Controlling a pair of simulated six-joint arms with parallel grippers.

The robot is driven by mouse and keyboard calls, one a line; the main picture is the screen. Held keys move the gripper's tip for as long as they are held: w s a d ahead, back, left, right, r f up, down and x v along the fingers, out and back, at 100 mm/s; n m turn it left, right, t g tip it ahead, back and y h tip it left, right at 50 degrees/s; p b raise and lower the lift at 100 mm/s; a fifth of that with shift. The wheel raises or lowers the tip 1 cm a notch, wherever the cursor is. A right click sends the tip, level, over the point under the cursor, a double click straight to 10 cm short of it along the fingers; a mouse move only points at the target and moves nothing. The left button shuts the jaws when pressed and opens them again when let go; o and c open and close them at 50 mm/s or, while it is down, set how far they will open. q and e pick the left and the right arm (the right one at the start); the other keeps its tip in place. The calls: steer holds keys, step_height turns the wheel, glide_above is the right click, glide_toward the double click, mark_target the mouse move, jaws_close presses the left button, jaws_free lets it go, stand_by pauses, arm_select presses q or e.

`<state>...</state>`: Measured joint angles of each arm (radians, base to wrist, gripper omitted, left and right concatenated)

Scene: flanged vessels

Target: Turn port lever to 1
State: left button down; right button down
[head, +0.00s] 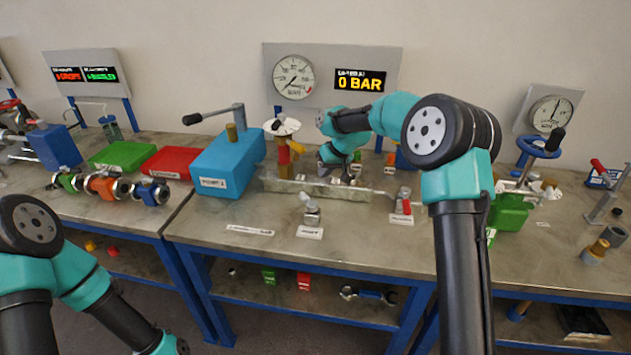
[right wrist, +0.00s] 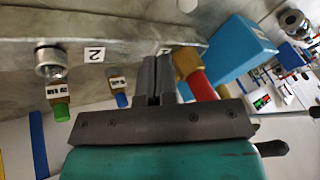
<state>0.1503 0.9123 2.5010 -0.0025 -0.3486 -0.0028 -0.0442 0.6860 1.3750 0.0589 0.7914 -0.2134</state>
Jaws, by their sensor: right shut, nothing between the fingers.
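A grey manifold block (head: 330,192) lies along the middle bench. In the right wrist view the fingers (right wrist: 158,78) are together and hold nothing. They cover most of a small white label beside them; a label "2" (right wrist: 93,55) shows to its left on the grey surface. A red and brass fitting (right wrist: 196,76) is just right of the fingers. I cannot make out the port lever or its setting. My left arm is at bottom left in the head view, its gripper out of frame.
A blue box pump (head: 228,165) with a long handle stands left of the manifold. A gauge panel reading 0 BAR (head: 360,82) is behind it. Small fittings (head: 312,212) stand along the front.

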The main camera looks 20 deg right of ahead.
steer(key=v, duration=0.6)
steer(key=shift+w+d, duration=0.15)
steer(key=shift+d, duration=0.1)
steer(key=shift+r, duration=0.1)
